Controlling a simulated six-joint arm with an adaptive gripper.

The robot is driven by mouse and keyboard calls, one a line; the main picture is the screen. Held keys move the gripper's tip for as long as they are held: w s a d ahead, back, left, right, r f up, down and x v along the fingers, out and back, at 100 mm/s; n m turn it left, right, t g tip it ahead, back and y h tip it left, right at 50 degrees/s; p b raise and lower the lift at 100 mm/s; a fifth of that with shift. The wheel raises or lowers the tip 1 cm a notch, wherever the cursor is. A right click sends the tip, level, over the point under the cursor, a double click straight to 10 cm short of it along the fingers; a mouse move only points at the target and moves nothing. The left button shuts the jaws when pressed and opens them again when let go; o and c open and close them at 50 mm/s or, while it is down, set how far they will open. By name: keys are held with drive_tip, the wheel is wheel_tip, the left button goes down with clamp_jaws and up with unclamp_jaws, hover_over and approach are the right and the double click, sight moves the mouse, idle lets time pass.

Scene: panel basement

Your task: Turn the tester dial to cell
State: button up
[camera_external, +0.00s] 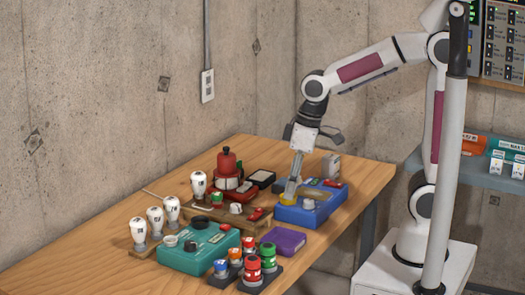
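A blue box (324,209), which looks like the tester, sits near the right edge of the wooden table, with a small grey round part (308,204) and a red part (333,183) on top. My gripper (291,192) points down at the left part of this box, its fingertips at or just above a yellowish piece there. Whether they touch or grip it I cannot tell. The fingers hide part of the box top, and dial markings are too small to read. A teal box (185,258) with round parts on top stands at the front left.
White bulbs (155,217) stand in a row at left. A red lantern-like object (227,168), a purple box (284,241) and a dark rack of coloured cylinders (261,279) crowd around the blue box. A grey block (331,166) stands behind it. The table's left part (60,262) is clear.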

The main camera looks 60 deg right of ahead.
drive_tip(key=shift+s+d+r, duration=0.2)
drive_tip(key=shift+s+d, duration=0.35)
drive_tip(key=shift+d, duration=0.1)
drive_tip(key=w+a+f+n, duration=0.2)
drive_tip(key=w+a, duration=0.3)
drive_tip(key=w+a+f+n+g+y, duration=0.1)
drive_tip(key=w+a+f+n, duration=0.1)
drive_tip(key=w+a, duration=0.3)
drive_tip(key=w+a+f+n, duration=0.1)
drive_tip(key=w+a+n, duration=0.2)
drive_tip(key=w+a, duration=0.2)
drive_tip(key=shift+a+f+g+y, duration=0.4)
drive_tip(key=shift+a, duration=0.3)
drive_tip(key=shift+w+a+r+n+y, duration=0.25)
drive_tip(key=shift+w+a+r+n, duration=0.5)
drive_tip(key=shift+n, duration=0.5)
drive_tip(key=shift+w+a+r+n+y, duration=0.25)
drive_tip(key=shift+w+a+r+n, duration=0.45)
drive_tip(key=shift+n, duration=0.55)
